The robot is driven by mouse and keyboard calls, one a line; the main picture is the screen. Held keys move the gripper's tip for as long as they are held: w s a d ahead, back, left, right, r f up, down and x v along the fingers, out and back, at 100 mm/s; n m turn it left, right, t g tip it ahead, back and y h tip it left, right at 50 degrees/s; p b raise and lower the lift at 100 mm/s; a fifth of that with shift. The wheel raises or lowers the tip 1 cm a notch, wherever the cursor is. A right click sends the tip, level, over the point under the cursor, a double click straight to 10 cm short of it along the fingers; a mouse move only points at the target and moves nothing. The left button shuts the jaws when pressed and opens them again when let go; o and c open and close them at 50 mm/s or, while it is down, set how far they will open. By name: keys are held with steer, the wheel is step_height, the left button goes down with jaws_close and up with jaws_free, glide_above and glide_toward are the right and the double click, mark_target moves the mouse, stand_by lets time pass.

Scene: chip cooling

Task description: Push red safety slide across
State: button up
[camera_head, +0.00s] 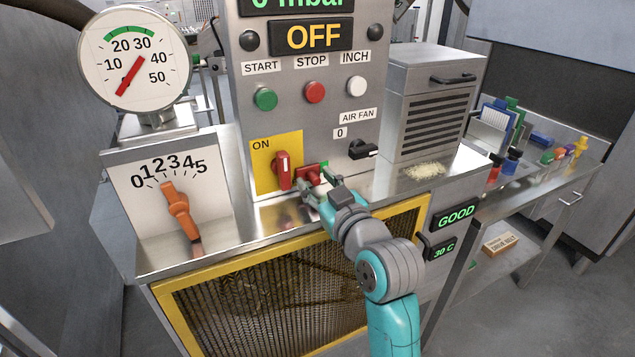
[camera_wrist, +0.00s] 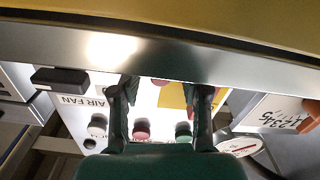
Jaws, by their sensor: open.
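The red safety slide (camera_head: 309,173) sits low on the grey control panel, just right of the yellow ON plate (camera_head: 262,148). A red upright switch handle (camera_head: 284,168) stands on that plate, close to the slide's left. My gripper (camera_head: 316,182) is open at the slide, with its fingers partly covering it; I cannot tell if they touch it. In the wrist view my two fingers (camera_wrist: 160,90) are spread apart, and a small dark red part, probably the slide, shows between them at the steel edge. The red handle and yellow plate show beside the finger on the right.
The black air fan knob (camera_head: 364,150) is right of my gripper. Green START, red STOP and white INCH buttons (camera_head: 356,86) sit above. An orange lever (camera_head: 178,210) stands left on a 0-5 dial. A yellow-framed mesh guard (camera_head: 290,290) is below the steel ledge.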

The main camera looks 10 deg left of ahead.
steer(key=shift+w+a, duration=0.1)
jaws_close()
steer(key=shift+s+a, duration=0.5)
steer(key=shift+a, duration=0.2)
jaws_free()
